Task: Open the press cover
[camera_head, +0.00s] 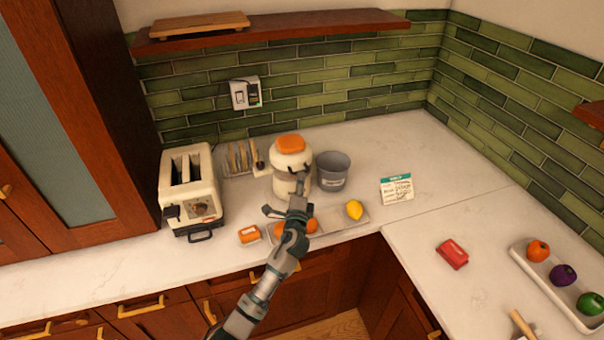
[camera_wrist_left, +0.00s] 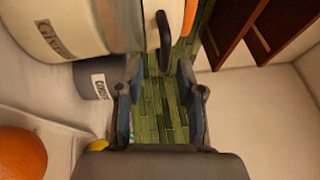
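The press (camera_head: 291,180) is a cream, rounded machine with an orange-topped cover (camera_head: 290,145), standing on the counter near the back wall; the cover looks closed. In the left wrist view the cream press (camera_wrist_left: 75,25) fills the upper left, with a dark curved handle (camera_wrist_left: 165,32) and a strip of orange beside it. My left gripper (camera_head: 299,188) is in front of the press in the head view. In the wrist view its fingers (camera_wrist_left: 160,85) are apart with nothing between them, and the handle lies just beyond the fingertips. My right gripper is not in view.
A grey pot (camera_head: 332,172) stands right of the press and a toaster (camera_head: 190,190) stands left. A tray (camera_head: 342,222) with oranges and a lemon (camera_head: 354,209) lies in front, partly under my arm. A card (camera_head: 397,189) stands to the right, with clear counter around it.

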